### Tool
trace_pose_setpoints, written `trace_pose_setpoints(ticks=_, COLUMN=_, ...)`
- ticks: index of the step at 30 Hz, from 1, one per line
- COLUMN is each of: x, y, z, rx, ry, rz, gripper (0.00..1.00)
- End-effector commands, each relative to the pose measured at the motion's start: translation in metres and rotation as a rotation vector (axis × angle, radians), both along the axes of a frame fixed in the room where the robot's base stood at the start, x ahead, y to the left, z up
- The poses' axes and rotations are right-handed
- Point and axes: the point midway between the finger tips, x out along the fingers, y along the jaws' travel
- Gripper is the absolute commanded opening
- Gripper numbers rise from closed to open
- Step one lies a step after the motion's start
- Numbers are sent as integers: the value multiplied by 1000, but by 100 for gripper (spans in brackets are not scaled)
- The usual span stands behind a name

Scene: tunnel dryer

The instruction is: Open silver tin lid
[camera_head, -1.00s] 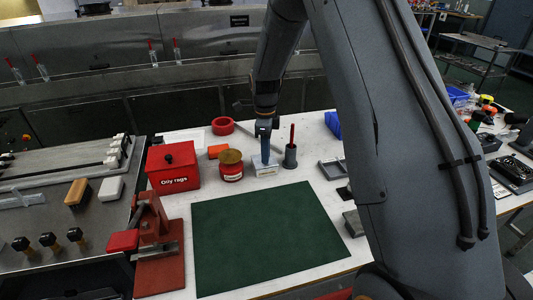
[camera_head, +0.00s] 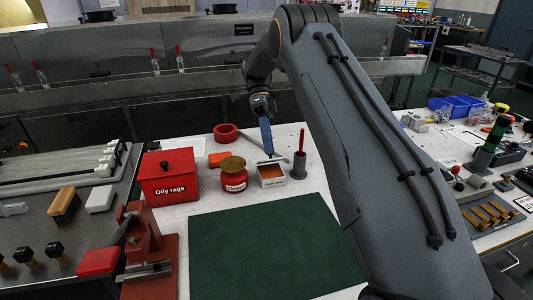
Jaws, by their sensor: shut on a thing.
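The silver tin (camera_head: 271,183) stands upright on the white table, behind the green mat. Its top is open and an orange-brown inside shows. My gripper (camera_head: 269,154) comes down from above to the tin's back edge, with its blue part pointing down. It is shut on the tin's lid at that back edge. The lid itself is small and mostly hidden by the gripper, so its exact tilt cannot be told.
A red jar (camera_head: 234,181) with a brownish lid is close on the left, and a grey holder (camera_head: 299,167) with a red stick on the right. A red oily-rags box (camera_head: 168,184) stands further left. The green mat (camera_head: 262,245) is bare.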

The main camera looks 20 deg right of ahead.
Motion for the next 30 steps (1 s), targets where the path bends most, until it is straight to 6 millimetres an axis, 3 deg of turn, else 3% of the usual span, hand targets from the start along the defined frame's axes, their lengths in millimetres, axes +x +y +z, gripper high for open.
trace_pose_setpoints(ticks=24, x=4, y=-1, z=0, rx=1, ry=98, rz=-2, gripper=0)
trace_pose_setpoints(ticks=25, x=5, y=-1, z=0, rx=1, ry=98, rz=-2, gripper=20)
trace_pose_setpoints(ticks=27, x=5, y=-1, z=0, rx=1, ry=98, rz=-2, gripper=32)
trace_pose_setpoints(ticks=30, x=5, y=0, z=0, rx=0, ry=97, rz=0, gripper=35)
